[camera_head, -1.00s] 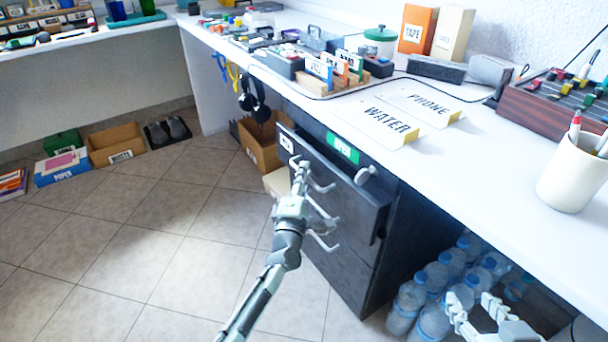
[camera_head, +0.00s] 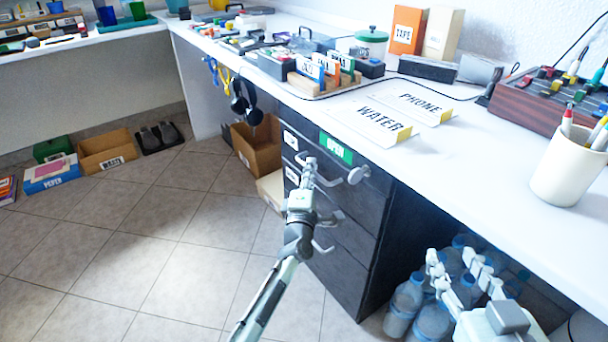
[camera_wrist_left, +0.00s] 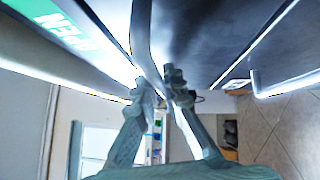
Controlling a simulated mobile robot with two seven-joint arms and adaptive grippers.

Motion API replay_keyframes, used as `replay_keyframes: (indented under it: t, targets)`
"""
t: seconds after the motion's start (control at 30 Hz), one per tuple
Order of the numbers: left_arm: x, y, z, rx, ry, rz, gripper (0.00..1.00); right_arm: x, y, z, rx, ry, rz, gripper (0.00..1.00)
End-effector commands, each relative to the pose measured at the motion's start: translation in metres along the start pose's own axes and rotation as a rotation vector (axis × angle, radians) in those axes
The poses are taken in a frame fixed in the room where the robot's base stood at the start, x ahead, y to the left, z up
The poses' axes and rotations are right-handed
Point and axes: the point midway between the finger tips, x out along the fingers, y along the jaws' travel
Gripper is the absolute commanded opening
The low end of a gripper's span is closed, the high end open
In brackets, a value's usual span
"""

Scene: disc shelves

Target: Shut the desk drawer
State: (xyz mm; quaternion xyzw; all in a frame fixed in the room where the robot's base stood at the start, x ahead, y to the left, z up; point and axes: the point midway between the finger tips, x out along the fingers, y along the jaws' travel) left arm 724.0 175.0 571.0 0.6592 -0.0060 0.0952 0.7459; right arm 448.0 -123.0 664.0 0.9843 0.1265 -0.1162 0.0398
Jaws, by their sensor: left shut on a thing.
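The top desk drawer (camera_head: 334,172) is the upper front of the dark drawer cabinet under the white desk. Its front looks flush or nearly flush with the cabinet; a small gap cannot be ruled out. A green OPEN label (camera_head: 336,148) sits above it and also shows in the left wrist view (camera_wrist_left: 62,32). My left gripper (camera_head: 307,165) is shut on the drawer's silver handle (camera_head: 334,181); in the left wrist view the handle (camera_wrist_left: 141,35) runs between the fingertips (camera_wrist_left: 158,84). My right gripper (camera_head: 464,268) is open and empty, above the water bottles.
Lower drawers with silver handles (camera_head: 322,248) sit below. Water bottles (camera_head: 404,302) stand right of the cabinet. Headphones (camera_head: 254,104) hang at the desk edge, above a cardboard box (camera_head: 262,148). Signs (camera_head: 372,119) and a pen cup (camera_head: 568,172) are on the desk.

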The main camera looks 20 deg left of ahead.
Motion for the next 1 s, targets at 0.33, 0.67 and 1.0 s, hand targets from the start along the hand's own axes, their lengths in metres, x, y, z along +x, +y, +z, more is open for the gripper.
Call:
replay_keyframes:
  t: [0.33,0.67,1.0]
  targets:
    - [0.0031,0.0019,0.0037,-0.001,-0.007,-0.001,0.18,0.0001,-0.0003,-0.0006,0.001,0.002,0.0,0.4]
    - [0.002,0.0011,0.0028,0.0,-0.005,-0.001,0.31,0.0,-0.0002,-0.0003,0.001,0.001,0.0,0.4]
    - [-0.0017,0.0024,-0.0015,0.001,-0.004,-0.001,0.31,-0.0003,0.0,-0.0027,0.001,0.001,0.0,0.4]
